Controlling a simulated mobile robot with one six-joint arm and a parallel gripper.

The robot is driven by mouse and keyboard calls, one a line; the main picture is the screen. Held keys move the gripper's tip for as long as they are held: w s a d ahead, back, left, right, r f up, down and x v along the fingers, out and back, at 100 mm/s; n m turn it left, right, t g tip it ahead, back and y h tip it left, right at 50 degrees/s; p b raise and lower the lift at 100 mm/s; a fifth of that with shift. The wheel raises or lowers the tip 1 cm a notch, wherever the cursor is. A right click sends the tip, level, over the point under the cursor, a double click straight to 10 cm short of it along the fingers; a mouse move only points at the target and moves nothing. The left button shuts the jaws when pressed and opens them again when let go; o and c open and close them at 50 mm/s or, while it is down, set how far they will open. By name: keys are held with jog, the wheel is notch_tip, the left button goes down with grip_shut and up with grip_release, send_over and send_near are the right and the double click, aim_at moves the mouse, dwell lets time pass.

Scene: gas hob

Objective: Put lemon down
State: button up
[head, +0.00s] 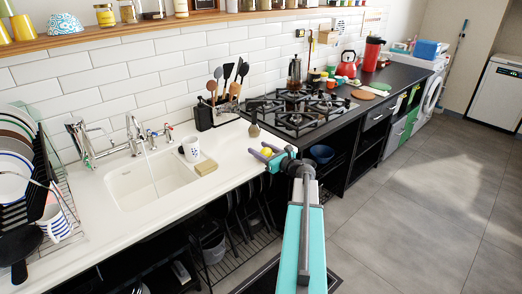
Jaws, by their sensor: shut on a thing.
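My gripper (266,156) is at the end of my teal and grey arm, near the front edge of the white counter (230,152). It is shut on a small yellow lemon (266,152), which shows between the fingers. I cannot tell whether the lemon touches the counter or hangs just above it. The black gas hob (298,113) lies behind the gripper, to the upper right.
A small brown object (254,130) stands behind the gripper. Floor at right is clear.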

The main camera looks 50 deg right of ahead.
aim_at(271, 154)
jog(key=shift+f, duration=0.15)
jog(key=o, duration=1.1)
jog(key=shift+r, duration=0.25)
jog(key=shift+s+f, duration=0.1)
jog(key=shift+s, duration=0.25)
jog(key=s+b, duration=0.1)
jog(key=s, duration=1)
jog(key=shift+s+a+r, duration=0.15)
jog(key=shift+a+r, duration=0.15)
jog(key=shift+a, duration=0.1)
